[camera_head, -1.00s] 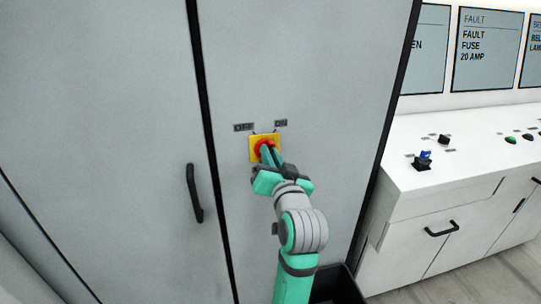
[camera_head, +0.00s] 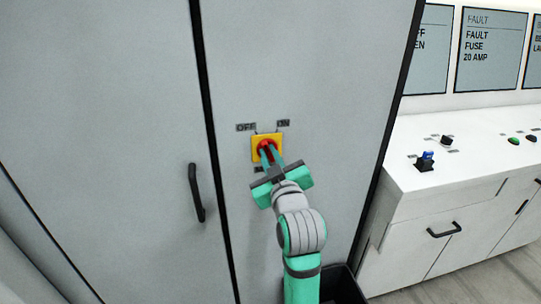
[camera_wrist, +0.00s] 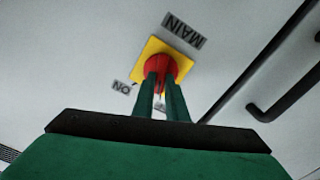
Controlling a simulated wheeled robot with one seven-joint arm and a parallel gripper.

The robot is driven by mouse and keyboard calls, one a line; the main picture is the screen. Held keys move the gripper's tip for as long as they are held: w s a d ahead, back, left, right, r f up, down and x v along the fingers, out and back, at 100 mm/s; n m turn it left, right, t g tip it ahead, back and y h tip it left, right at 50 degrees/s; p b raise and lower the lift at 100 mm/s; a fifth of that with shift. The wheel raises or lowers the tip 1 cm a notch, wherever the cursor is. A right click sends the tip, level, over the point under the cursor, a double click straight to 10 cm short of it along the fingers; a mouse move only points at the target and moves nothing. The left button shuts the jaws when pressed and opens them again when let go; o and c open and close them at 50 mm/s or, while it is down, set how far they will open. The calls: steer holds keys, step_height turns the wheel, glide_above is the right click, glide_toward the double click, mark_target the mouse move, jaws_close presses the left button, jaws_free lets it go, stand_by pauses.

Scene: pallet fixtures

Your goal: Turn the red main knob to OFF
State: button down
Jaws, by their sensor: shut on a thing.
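The red main knob (camera_head: 267,147) sits on a yellow plate (camera_head: 256,153) on the grey cabinet door. An OFF label (camera_head: 246,127) is above left of it and an ON label (camera_head: 283,123) above right. My gripper (camera_head: 267,156) is shut on the knob, one finger on each side, its body tilted up to the right. The wrist view shows the knob (camera_wrist: 161,65) between my fingers, with the MAIN label (camera_wrist: 183,30) upside down and the ON label (camera_wrist: 122,87) at left. The fingers partly hide another label and the knob's pointing direction.
A black door handle (camera_head: 196,192) is left of my gripper, beyond the dark door seam. A white console (camera_head: 440,185) with a blue switch (camera_head: 426,156) and several buttons stands at the right, below screens. A dark bin (camera_head: 340,285) is on the floor beside my arm.

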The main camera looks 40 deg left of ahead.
steer(key=shift+n, duration=0.9)
steer(key=c, duration=1.8)
jaws_free()
steer(key=shift+o, duration=0.2)
steer(key=shift+s, duration=0.1)
steer(key=v, duration=1)
steer(key=shift+s+d, duration=0.25)
steer(key=shift+s, duration=0.05)
steer(key=shift+f, duration=0.1)
